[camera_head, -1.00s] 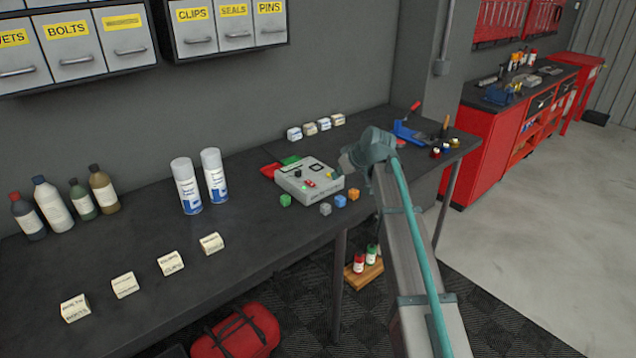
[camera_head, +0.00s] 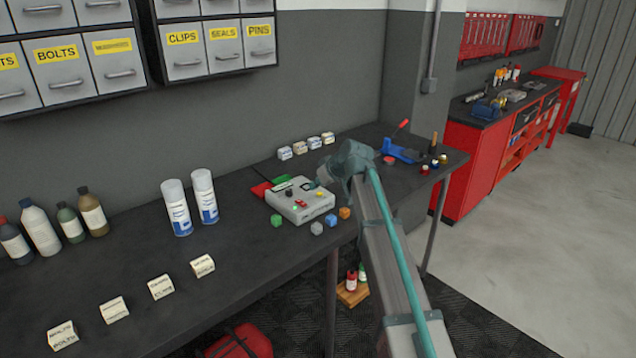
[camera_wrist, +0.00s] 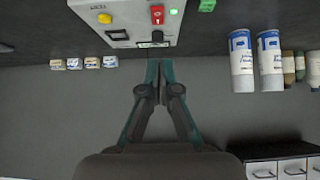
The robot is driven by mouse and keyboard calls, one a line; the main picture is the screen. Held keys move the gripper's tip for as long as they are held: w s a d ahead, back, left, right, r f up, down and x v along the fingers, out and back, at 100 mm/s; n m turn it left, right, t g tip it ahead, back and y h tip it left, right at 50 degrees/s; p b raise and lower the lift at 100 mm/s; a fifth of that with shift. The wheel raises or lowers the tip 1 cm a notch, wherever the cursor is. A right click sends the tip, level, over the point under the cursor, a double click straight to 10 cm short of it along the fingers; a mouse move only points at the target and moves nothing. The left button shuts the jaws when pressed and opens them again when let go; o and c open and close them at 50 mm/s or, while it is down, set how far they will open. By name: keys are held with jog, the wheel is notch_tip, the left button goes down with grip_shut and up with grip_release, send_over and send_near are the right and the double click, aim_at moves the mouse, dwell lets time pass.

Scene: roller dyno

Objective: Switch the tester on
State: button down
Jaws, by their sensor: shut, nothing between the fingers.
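The tester (camera_head: 311,208) is a pale box on the dark workbench, with a black knob, a small dark window, a yellow button and a red switch on top. In the wrist view the tester (camera_wrist: 135,12) fills the top edge, with the red switch (camera_wrist: 157,14) beside a glowing green lamp (camera_wrist: 173,11) and the yellow button (camera_wrist: 104,18) farther left. My gripper (camera_head: 313,184) is over the back part of the tester in the head view. In the wrist view my gripper (camera_wrist: 156,64) is shut and empty, its tips apart from the red switch in the picture.
Small coloured cubes (camera_head: 317,228) lie before the tester. Two spray cans (camera_head: 177,208) stand to its left, and small labelled boxes (camera_head: 285,153) lie behind it. A blue tool (camera_head: 402,151) lies to the right.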

jog(key=p, duration=0.2)
send_over(302, 204)
jog(key=s+d, duration=0.1)
jog(key=d, duration=0.1)
jog(key=f, duration=0.4)
jog(key=shift+s+a+f, duration=0.15)
jog(key=shift+s+f, duration=0.05)
jog(key=shift+f, duration=0.1)
jog(key=shift+s+f+p, duration=0.15)
jog(key=shift+f+p, duration=0.6)
jog(key=shift+f, duration=1.25)
